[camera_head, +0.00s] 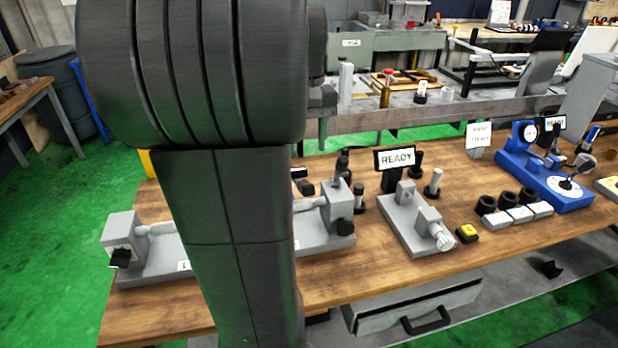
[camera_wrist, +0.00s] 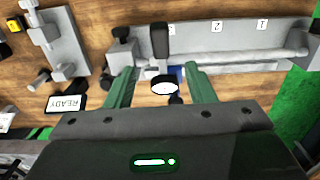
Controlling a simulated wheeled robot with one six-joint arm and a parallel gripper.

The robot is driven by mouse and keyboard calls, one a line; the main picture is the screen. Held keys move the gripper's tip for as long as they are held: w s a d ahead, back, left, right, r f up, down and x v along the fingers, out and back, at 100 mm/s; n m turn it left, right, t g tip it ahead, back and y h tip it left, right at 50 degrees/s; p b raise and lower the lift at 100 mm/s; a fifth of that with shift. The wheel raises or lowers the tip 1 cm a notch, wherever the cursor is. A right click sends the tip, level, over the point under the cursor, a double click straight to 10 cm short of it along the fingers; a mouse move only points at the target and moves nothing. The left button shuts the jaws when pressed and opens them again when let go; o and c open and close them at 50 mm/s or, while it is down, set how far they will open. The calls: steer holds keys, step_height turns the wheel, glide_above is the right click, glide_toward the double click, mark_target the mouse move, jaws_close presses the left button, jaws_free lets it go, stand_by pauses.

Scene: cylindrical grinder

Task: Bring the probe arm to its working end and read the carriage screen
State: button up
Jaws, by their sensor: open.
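In the wrist view, which sees the bench upside down, a grey bench fixture (camera_wrist: 240,36) holds a light shaft (camera_wrist: 250,60) lengthwise. A black upright arm (camera_wrist: 160,40), perhaps the probe arm, stands at the fixture's label 3 end, with a blue part (camera_wrist: 176,72) beside it. A small round white face (camera_wrist: 165,87) in a dark rim lies near it; its reading is too small to make out. My gripper (camera_wrist: 161,72) is open, its green fingers either side of the black arm and white face in the picture; contact cannot be told. In the head view my arm hides the fixture's middle (camera_head: 160,262).
A grey gauge stand (camera_head: 412,222) with a READY screen (camera_head: 395,158) stands to the right, near a yellow button (camera_head: 467,232). A blue dial stand (camera_head: 540,175) and black rings (camera_head: 508,200) are farther right. An open drawer (camera_head: 415,307) juts out below the bench.

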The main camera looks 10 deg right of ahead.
mark_target(306, 182)
step_height(306, 182, down, 12)
steer(key=shift+f, duration=0.1)
stand_by(0.4)
jaws_close()
